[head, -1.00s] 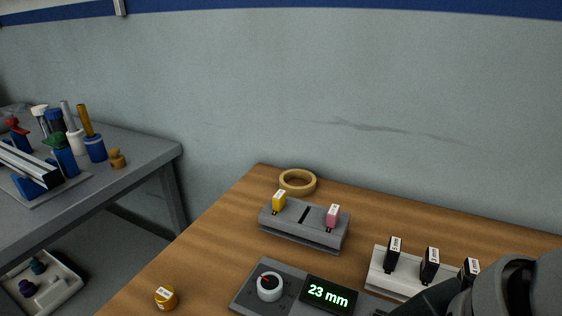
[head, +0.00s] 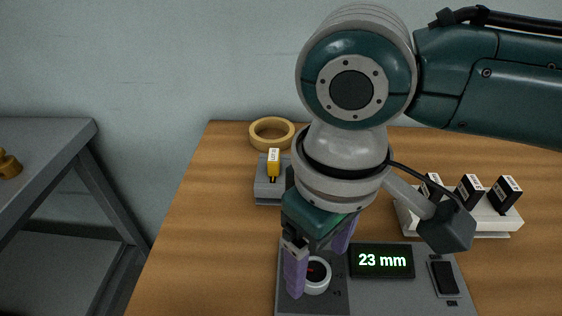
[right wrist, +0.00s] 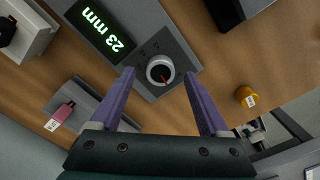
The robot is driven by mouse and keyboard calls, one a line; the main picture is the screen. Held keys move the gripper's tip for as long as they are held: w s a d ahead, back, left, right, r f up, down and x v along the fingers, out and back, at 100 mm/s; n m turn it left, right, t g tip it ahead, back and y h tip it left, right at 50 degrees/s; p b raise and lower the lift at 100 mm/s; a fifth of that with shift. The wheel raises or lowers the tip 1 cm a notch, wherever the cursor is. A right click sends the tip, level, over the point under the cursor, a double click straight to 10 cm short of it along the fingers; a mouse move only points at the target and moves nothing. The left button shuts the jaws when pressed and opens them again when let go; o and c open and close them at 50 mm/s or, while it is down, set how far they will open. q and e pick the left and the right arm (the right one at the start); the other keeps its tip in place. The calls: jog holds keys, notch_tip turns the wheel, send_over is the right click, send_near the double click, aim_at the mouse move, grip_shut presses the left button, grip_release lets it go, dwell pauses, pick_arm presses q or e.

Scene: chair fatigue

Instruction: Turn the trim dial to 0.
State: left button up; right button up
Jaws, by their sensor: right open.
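The console's display (head: 381,261) reads 23 mm in green. My right gripper (head: 318,272) points down over the dial, with purple fingers open. In the right wrist view, the dial (right wrist: 160,70) shows between the open fingertips (right wrist: 159,75), with a visible gap on each side. Its red mark points toward the lower right there. I cannot tell the fingertips' exact height. My left gripper is not in view.
A dark switch (head: 445,278) sits right of the display. A white rack (head: 480,221) holds black labelled pieces. Behind my gripper are a grey block with a yellow tag (head: 273,163) and a wooden ring (head: 271,134).

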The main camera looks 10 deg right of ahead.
jog(key=shift+a+f, duration=0.1)
jog(key=shift+f, duration=0.85)
jog(key=shift+c, duration=0.3)
grip_shut()
